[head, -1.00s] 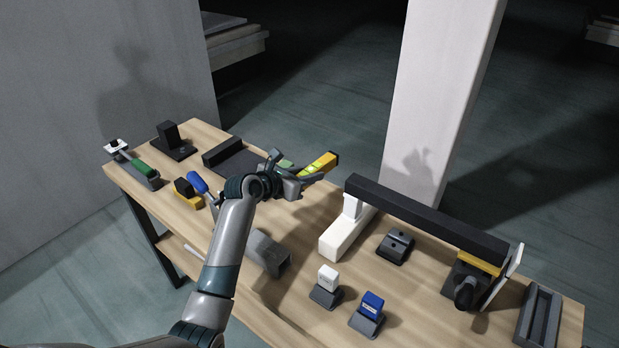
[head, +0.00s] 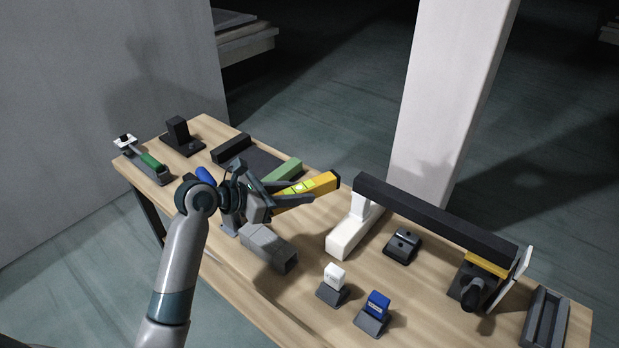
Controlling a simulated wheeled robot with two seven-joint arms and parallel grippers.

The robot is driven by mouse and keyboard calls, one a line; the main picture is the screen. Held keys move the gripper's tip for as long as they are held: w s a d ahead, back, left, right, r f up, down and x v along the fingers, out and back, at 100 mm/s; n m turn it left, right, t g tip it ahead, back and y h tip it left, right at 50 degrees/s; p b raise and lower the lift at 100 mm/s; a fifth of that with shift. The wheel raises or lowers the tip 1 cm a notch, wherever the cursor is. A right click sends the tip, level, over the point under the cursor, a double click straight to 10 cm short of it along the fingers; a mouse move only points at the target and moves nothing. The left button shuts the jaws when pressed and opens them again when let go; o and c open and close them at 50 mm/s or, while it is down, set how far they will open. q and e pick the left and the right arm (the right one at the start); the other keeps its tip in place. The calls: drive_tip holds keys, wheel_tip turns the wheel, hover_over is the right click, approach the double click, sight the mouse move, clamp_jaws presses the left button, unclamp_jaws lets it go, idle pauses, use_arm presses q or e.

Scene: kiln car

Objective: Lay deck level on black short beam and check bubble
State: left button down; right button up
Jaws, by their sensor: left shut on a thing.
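The deck level is a yellow bar with a dark end cap and a bright vial (head: 318,184). My left gripper (head: 290,192) is shut on it and holds it over the table, left of the beam. The part of the level inside the jaws is hidden. The bubble is too small to read. The black short beam (head: 430,213) spans from a white support (head: 352,228) on the left to a yellow-topped support (head: 485,266) on the right. Its top is bare. The level and the beam are apart. My right gripper does not show.
A green block (head: 283,171) and a dark tray lie behind the level. A grey block (head: 268,246), a white-topped piece (head: 334,277), a blue-topped piece (head: 377,305) and a dark block (head: 403,245) stand in front of the beam. A grey channel (head: 545,318) lies at right.

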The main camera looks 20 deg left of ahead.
use_arm(q)
drive_tip(key=s+d+r+m+g+h, duration=0.2)
drive_tip(key=s+r, duration=0.1)
drive_tip(key=s, duration=0.9)
drive_tip(key=shift+s+m, duration=0.2)
drive_tip(key=shift+m, duration=0.2)
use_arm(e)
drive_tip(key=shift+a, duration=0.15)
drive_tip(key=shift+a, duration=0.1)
